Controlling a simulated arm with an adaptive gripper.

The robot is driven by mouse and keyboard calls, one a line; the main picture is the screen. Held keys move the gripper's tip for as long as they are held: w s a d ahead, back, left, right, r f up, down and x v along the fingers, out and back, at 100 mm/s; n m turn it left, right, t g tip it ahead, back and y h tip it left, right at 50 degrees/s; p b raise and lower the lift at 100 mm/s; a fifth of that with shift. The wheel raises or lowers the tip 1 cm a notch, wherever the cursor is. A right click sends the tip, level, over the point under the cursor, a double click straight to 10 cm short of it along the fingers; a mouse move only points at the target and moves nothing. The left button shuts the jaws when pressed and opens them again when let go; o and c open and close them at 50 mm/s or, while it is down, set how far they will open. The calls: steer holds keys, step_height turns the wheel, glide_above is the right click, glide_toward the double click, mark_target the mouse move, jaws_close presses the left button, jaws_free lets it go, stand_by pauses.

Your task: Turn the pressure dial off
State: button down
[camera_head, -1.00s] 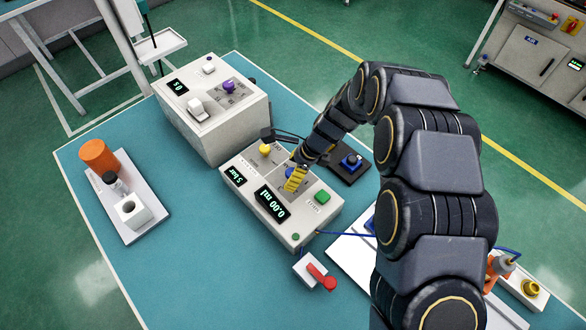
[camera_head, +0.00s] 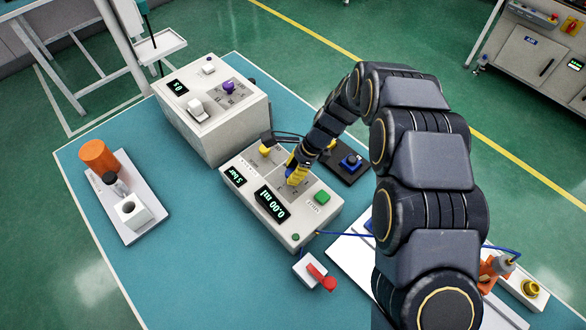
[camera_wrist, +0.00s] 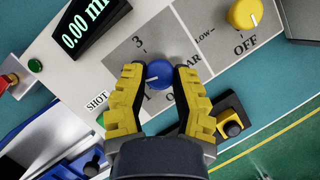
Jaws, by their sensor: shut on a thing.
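The blue pressure dial (camera_wrist: 159,74) sits on the panel of the white dispenser box (camera_head: 249,216), beside a printed 3 and partly hidden BAR lettering. Its white mark points toward the lower left in the wrist view. My gripper (camera_wrist: 159,80) has its yellow fingers on both sides of the dial and is shut on it. In the head view my gripper (camera_head: 297,173) is over the panel and hides much of the dial. The fingers cover some of the printed labels. The small display (camera_head: 235,177) appears to read 5 bar.
A yellow dial (camera_wrist: 245,14) marked LOW and OFF is close by on the same panel. A green button (camera_head: 322,197) and a 0.00 ml display (camera_head: 272,203) are also near. A larger white box (camera_head: 213,110) stands behind to the left.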

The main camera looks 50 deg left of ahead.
steer(key=n+h, duration=0.1)
steer(key=n, duration=0.1)
steer(key=n+h, duration=0.1)
steer(key=n, duration=0.2)
steer(key=shift+f+n+g, duration=0.2)
steer(key=shift+n+g, duration=0.1)
steer(key=shift+g, duration=0.1)
steer(key=n+h, duration=0.2)
steer(key=n, duration=0.3)
steer(key=shift+a, duration=0.15)
steer(key=n+h, duration=0.1)
steer(key=n, duration=0.2)
steer(key=n+h, duration=0.1)
steer(key=n, duration=0.1)
steer(key=shift+s+n+t, duration=0.1)
steer(key=shift+n+t, duration=0.2)
steer(key=shift+n, duration=0.1)
steer(key=n+t, duration=0.1)
steer(key=n, duration=0.1)
steer(key=n+h, duration=0.1)
steer(key=n, duration=0.2)
steer(key=shift+t, duration=0.4)
steer(key=shift+n, duration=0.3)
steer(key=c, duration=0.7)
jaws_free()
steer(key=shift+r, duration=0.1)
steer(key=shift+a, duration=0.1)
